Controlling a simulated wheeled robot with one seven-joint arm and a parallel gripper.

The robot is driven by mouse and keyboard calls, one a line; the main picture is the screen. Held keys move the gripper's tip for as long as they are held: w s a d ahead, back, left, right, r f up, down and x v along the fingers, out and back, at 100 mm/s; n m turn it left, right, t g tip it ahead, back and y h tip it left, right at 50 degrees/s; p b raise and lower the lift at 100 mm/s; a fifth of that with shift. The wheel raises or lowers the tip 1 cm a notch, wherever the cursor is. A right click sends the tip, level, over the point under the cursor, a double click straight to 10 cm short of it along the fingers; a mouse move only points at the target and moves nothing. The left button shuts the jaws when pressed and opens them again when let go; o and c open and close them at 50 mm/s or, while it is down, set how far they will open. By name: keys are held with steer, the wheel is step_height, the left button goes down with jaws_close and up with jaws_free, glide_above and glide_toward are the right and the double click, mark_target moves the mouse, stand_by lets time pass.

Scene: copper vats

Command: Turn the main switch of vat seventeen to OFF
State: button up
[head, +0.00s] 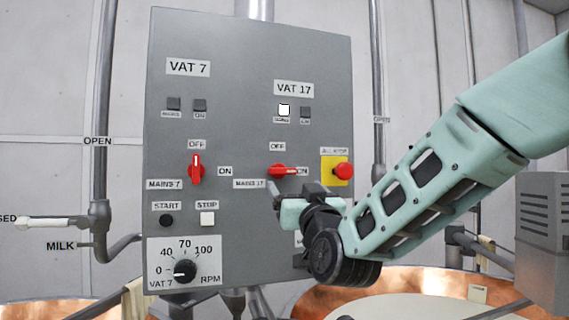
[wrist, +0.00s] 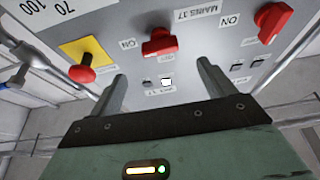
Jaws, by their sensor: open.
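The main switch of vat 17 (head: 283,170) is a red rotary handle on the grey control panel. Its handle lies level, with its pointer toward the ON label at the right; OFF is printed above it. My gripper (head: 284,190) is just below and in front of this switch, and its fingers partly hide the panel there. In the wrist view, which is turned about upside down, the red switch (wrist: 160,42) shows beyond the gap between the two spread fingers (wrist: 162,72). My gripper is open and empty, and I see no contact with the switch.
The red emergency stop on its yellow plate (head: 343,171) sits close to the right. Vat 7's red switch (head: 196,168) stands upright at OFF to the left. A white lit lamp (head: 284,110) is above. Copper vats (head: 420,283) and pipes (head: 100,210) flank the panel.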

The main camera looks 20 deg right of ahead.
mark_target(284, 173)
steer(key=p+x, duration=0.4)
steer(key=x, duration=0.4)
steer(key=shift+w+r, duration=0.15)
steer(key=shift+w, duration=0.45)
steer(key=shift+c, duration=0.3)
steer(key=c, duration=0.9)
